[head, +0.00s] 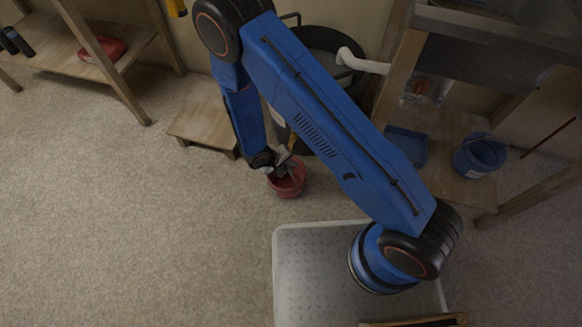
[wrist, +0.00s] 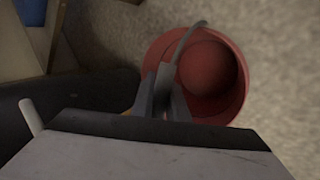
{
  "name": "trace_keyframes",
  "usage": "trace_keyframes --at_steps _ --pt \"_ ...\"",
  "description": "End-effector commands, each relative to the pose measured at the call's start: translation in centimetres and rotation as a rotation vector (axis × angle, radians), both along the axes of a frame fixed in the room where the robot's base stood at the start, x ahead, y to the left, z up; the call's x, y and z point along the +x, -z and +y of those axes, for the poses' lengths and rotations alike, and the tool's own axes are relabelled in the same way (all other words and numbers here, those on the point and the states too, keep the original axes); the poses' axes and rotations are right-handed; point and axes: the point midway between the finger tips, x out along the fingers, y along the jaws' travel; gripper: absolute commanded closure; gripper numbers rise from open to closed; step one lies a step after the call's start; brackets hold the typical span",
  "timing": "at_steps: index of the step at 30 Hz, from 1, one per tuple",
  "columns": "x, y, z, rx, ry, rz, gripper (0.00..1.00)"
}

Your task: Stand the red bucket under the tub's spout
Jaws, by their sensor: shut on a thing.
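The red bucket (head: 289,183) is near the floor in front of the dark tub (head: 322,48), left of my upper arm in the head view. My gripper (head: 282,160) is shut on the bucket's grey handle. In the wrist view the fingers (wrist: 163,98) pinch the handle over the red bucket (wrist: 207,72), which looks upright and empty. I cannot tell whether its base touches the floor. The white spout (head: 362,63) sticks out to the right from the tub, apart from the bucket. A pale rod, likely the spout (wrist: 30,116), shows at lower left in the wrist view.
A low wooden step (head: 203,122) stands left of the tub. On the right, a wooden bench's lower shelf holds a blue tray (head: 407,146) and a blue bucket (head: 480,156). A wooden shelf (head: 70,50) stands at upper left. Carpeted floor (head: 130,220) is clear at left.

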Motion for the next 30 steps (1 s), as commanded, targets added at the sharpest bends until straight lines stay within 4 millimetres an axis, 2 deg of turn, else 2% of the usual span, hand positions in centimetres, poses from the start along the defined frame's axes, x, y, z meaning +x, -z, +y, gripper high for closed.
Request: trace_keyframes --at_steps 3,14,15,17,26,30 --pt "-0.04 0.99 -0.02 -0.001 0.0 0.001 1.0" --pt "-0.04 1.29 0.0 0.0 0.0 0.0 1.0" --pt "-0.03 1.31 0.02 0.0 0.0 0.0 0.82" --pt "-0.03 1.28 0.02 0.0 0.0 0.0 0.68" --pt "-0.02 1.23 0.03 0.001 0.0 0.0 0.68" --pt "-0.07 0.55 0.34 0.002 -0.002 -0.002 0.68"
